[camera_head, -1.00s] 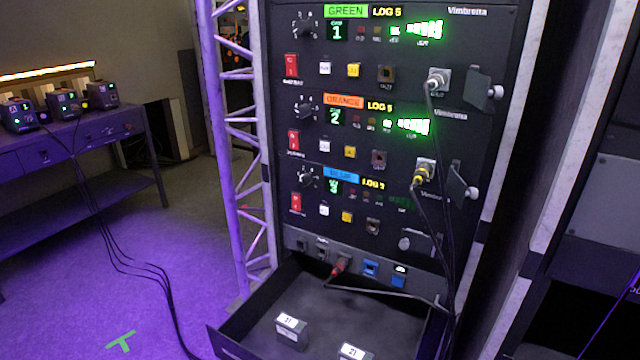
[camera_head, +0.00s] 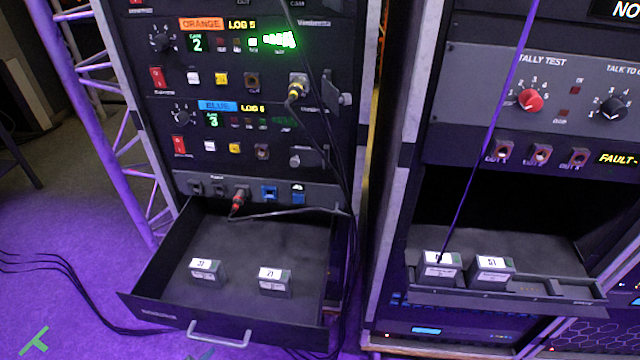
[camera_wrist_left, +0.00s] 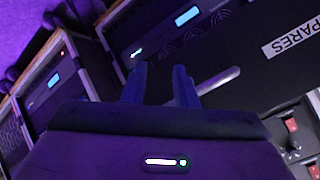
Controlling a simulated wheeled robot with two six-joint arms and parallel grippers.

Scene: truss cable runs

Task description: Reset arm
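My left gripper (camera_wrist_left: 160,74) shows only in the left wrist view, its two fingers apart with nothing visible between them. In that view, a dark drawer front with a SPARES label (camera_wrist_left: 292,36) and a metal handle (camera_wrist_left: 218,80) lies beyond the fingers. My right gripper is not in view. In the head view, the left rack's drawer (camera_head: 160,250) is pulled out and holds two grey labelled blocks (camera_head: 206,272) (camera_head: 274,282). The orange unit (camera_head: 201,24) and the blue unit (camera_head: 217,106) sit above it.
A red-tipped plug (camera_head: 238,203) sits in the panel above the drawer. A yellow connector (camera_head: 295,90) carries a hanging cable. The right rack has a tally test panel (camera_head: 560,90) and a shelf (camera_head: 510,297) with two more blocks (camera_head: 437,268) (camera_head: 491,270).

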